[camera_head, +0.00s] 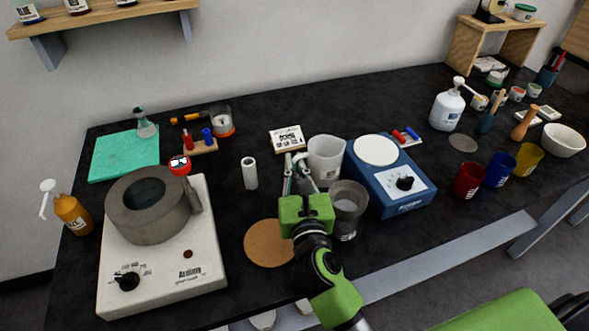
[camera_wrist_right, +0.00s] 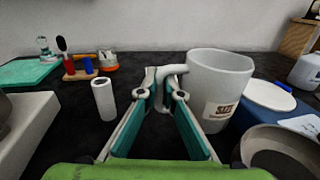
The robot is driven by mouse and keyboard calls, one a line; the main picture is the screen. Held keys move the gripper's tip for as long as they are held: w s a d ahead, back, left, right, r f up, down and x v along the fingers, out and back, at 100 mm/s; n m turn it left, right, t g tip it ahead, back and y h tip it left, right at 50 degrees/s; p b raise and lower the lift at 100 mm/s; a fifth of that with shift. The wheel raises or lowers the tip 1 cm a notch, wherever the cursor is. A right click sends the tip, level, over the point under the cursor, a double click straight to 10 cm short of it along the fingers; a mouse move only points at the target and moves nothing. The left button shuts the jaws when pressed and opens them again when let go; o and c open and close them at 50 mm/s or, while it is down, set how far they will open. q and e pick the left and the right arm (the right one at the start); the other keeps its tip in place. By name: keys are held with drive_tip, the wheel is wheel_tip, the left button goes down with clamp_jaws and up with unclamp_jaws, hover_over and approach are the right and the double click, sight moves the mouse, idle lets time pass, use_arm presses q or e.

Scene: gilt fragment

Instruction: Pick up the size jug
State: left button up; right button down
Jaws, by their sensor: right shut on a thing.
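The size jug is a light grey-white jug with a handle and a paper label. It stands upright in the head view (camera_head: 325,160), just right of my right gripper (camera_head: 297,165). In the right wrist view the jug (camera_wrist_right: 218,85) shows its label, with its handle toward the fingers. My right gripper (camera_wrist_right: 162,92) is shut on the jug's handle from the near side. I cannot tell whether the jug's base touches the table. My left gripper is not in view.
A grey pot (camera_head: 347,212) stands close in front of the jug. A blue hotplate stirrer (camera_head: 405,204) is at its right. A labelled white block (camera_head: 286,139) is behind.

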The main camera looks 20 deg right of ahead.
drive_tip(key=shift+r+p, duration=0.95)
drive_tip(key=shift+r, duration=3.65)
